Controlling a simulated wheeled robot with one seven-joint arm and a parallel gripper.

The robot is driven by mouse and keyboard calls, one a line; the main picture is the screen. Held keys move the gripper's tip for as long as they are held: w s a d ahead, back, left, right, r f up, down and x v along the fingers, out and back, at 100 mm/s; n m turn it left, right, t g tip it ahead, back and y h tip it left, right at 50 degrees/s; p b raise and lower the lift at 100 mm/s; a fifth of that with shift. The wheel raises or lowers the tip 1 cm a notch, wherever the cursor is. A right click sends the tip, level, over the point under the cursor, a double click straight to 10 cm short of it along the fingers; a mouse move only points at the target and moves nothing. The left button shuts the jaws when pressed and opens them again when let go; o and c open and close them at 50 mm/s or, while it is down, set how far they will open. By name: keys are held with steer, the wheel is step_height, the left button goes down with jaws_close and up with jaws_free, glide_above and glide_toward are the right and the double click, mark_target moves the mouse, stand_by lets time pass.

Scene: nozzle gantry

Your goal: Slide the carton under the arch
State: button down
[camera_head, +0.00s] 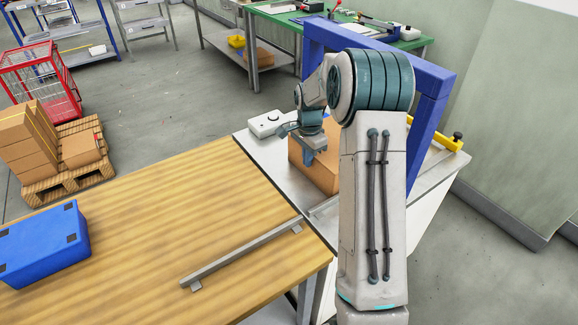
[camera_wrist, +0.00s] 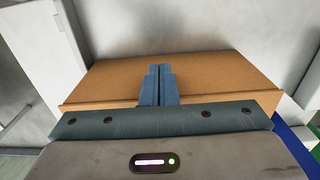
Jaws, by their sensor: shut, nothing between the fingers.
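The brown carton (camera_head: 318,172) sits on a light metal table, partly hidden by my arm. In the wrist view the carton (camera_wrist: 215,75) fills the middle, just beyond my fingers. My gripper (camera_head: 312,158) is shut and empty, fingers together, at the carton's near left side; the wrist view shows the closed fingers (camera_wrist: 160,75) over the carton, but I cannot tell if they touch it. The blue arch (camera_head: 432,90) stands behind the carton, with its right post and top beam visible. My arm hides part of the opening.
A metal rail (camera_head: 240,255) lies on the wooden table (camera_head: 150,215) at the front left. A blue box (camera_head: 40,245) stands at its left end. A white control box (camera_head: 266,124) is left of the carton. A yellow bar (camera_head: 433,135) is beyond the arch.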

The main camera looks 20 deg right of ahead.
steer(key=shift+w+d, duration=0.2)
steer(key=shift+d, duration=0.4)
steer(key=shift+w+d, duration=0.15)
steer(key=shift+d, duration=0.4)
steer(key=shift+a, duration=0.1)
